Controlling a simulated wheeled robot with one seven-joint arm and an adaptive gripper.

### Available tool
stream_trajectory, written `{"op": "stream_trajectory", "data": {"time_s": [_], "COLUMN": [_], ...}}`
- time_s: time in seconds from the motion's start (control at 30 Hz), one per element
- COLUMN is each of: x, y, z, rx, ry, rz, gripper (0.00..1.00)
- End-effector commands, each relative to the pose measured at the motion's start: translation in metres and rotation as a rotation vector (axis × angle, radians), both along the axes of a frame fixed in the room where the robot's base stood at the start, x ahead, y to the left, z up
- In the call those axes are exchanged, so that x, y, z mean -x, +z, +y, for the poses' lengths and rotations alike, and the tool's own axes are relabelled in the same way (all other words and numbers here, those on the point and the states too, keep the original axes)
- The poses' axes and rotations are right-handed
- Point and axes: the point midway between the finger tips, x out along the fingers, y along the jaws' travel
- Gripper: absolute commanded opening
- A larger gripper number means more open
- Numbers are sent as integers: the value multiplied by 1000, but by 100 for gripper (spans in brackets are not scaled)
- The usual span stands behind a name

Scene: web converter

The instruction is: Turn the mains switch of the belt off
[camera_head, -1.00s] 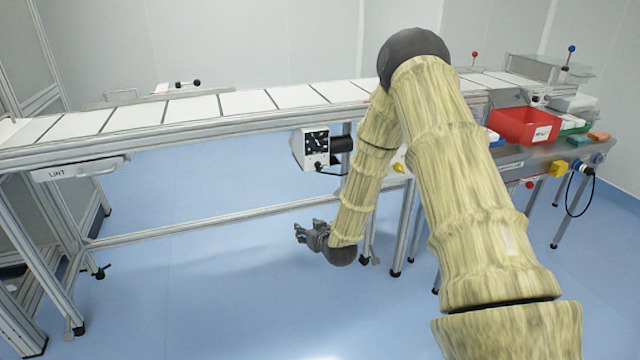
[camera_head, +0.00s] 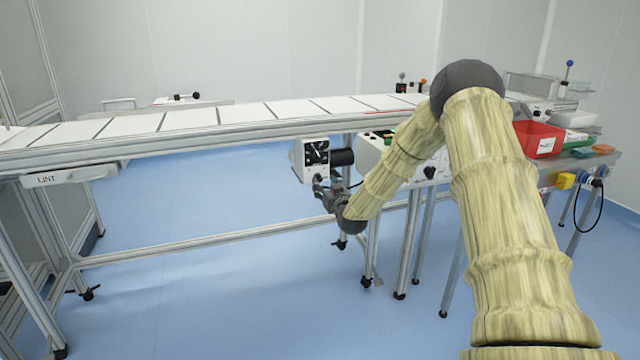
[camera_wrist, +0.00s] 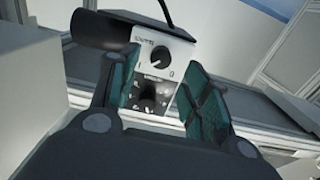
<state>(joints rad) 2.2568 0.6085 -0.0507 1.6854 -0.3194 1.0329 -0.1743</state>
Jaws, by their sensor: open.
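The belt (camera_head: 190,120) runs across the head view, with a white drive box (camera_head: 311,160) and its dark motor (camera_head: 341,157) hung below it. The box front has a black dial face and a small dark knob near its bottom. In the wrist view the box's panel (camera_wrist: 172,48) shows a black rotary switch (camera_wrist: 154,60) with a white pointer line, a 0 mark to its right and lettering above it. My gripper (camera_wrist: 167,92) is open and empty, its teal-padded fingers on either side of the panel in that view. In the head view my gripper (camera_head: 322,187) is just below the box. I cannot tell any contact.
A drawer marked LINT (camera_head: 70,176) is under the belt at left. A white control box (camera_head: 372,152) stands right of the motor, partly behind my arm. A red bin (camera_head: 538,139) sits on the right-hand bench. Table legs stand near my gripper.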

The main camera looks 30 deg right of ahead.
Motion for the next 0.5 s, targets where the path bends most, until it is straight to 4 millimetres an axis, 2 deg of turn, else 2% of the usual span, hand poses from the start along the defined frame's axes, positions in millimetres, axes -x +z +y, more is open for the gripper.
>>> {"op": "stream_trajectory", "data": {"time_s": [0.2, 0.5], "x": [-32, -52], "y": [-2, 0], "z": [-8, -12], "rx": [1, -1], "ry": [0, 0], "rz": [-1, 0], "gripper": [47, 47]}}
